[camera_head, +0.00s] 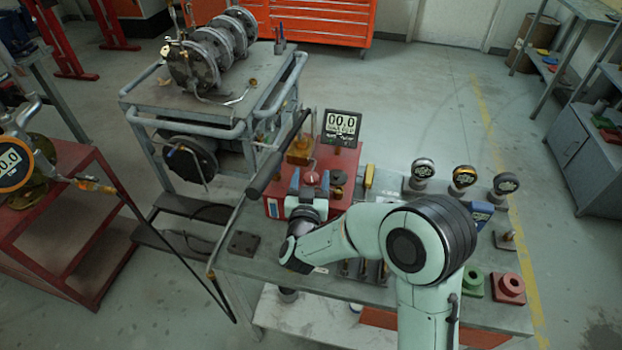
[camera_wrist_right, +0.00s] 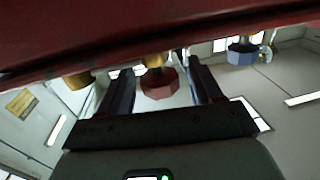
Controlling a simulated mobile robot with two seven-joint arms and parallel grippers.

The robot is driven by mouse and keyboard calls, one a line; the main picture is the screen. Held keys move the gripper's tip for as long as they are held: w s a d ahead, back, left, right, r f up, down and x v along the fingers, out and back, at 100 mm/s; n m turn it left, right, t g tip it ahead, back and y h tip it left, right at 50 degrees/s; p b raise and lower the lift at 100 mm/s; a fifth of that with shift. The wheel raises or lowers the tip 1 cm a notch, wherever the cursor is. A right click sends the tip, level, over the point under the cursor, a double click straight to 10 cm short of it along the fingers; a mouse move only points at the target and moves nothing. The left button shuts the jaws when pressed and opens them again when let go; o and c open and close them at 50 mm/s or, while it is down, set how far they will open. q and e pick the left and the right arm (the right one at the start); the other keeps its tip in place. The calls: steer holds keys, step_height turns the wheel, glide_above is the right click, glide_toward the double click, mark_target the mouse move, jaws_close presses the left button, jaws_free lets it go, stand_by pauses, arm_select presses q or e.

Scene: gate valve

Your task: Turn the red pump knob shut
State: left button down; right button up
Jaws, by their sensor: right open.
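The red pump knob (camera_head: 312,178) sits at the front of a red pump box (camera_head: 272,207) on the workbench. In the right wrist view the dark red, faceted knob (camera_wrist_right: 160,84) shows between the two fingers, below a brass fitting (camera_wrist_right: 152,61). My right gripper (camera_head: 310,184) is open, with one finger on each side of the knob. In the right wrist view its fingers (camera_wrist_right: 158,75) show visible gaps to the knob, so no grip shows. My left gripper is not in view.
A digital gauge (camera_head: 341,125) reading 00.0 stands behind the pump. A long black lever (camera_head: 278,155) slants up at its left. A flanged valve (camera_head: 207,55) stands on the cart behind.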

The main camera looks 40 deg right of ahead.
steer(key=c, duration=1)
steer(key=m+g+h+p, duration=0.1)
steer(key=m+g+h, duration=0.1)
steer(key=m+g, duration=0.1)
steer(key=shift+w+a+g+h, duration=0.1)
steer(key=shift+g+h, duration=0.3)
steer(key=shift+m+g+h+p, duration=0.35)
steer(key=shift+m+g+h, duration=0.35)
steer(key=shift+g, duration=0.4)
steer(key=shift+f, duration=0.1)
steer(key=o, duration=0.9)
steer(key=shift+o, duration=0.5)
steer(key=shift+s, duration=0.2)
steer(key=shift+w, duration=0.1)
